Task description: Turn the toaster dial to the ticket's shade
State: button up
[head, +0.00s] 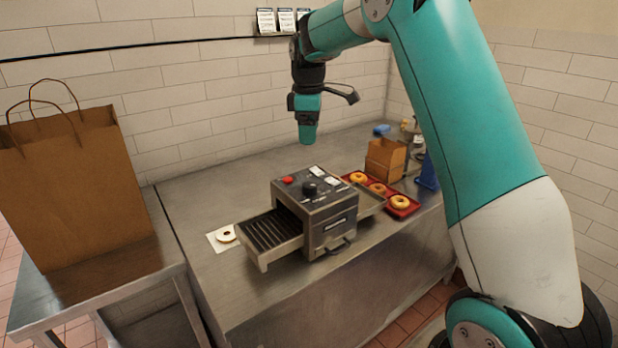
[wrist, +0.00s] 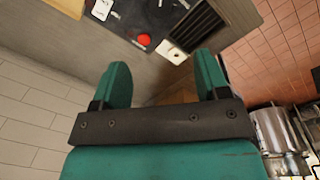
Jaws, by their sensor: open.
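The toaster (head: 326,222) is a steel box on the counter, with a slatted conveyor (head: 268,235) out to its left. On its dark top are a black dial (head: 309,189), a red button (head: 288,180) and pale labels. Part of this top also shows in the wrist view, with the red button (wrist: 144,39); I cannot make out the dial's setting. The tickets (head: 284,20) hang on the wall rail at the top; their writing is too small to read. My gripper (head: 307,138) is open and empty, pointing down above and behind the toaster, touching nothing. Its fingers (wrist: 162,85) show apart in the wrist view.
Red trays with bagels (head: 402,203) and a small brown box (head: 385,160) stand right of the toaster. A large paper bag (head: 75,190) stands on the left table. The counter's front is clear.

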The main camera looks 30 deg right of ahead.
aim_at(309, 184)
jog(key=f+p, duration=0.1)
jog(key=f, duration=0.4)
jog(key=f+p, duration=0.2)
jog(key=f, duration=0.3)
jog(key=f+p, duration=0.1)
jog(key=f, duration=0.4)
jog(key=shift+w+d+f+p, duration=0.25)
jog(key=shift+w+f+p, duration=0.05)
jog(key=shift+w, duration=0.1)
jog(key=shift+c, duration=0.2)
jog(key=c, duration=0.9)
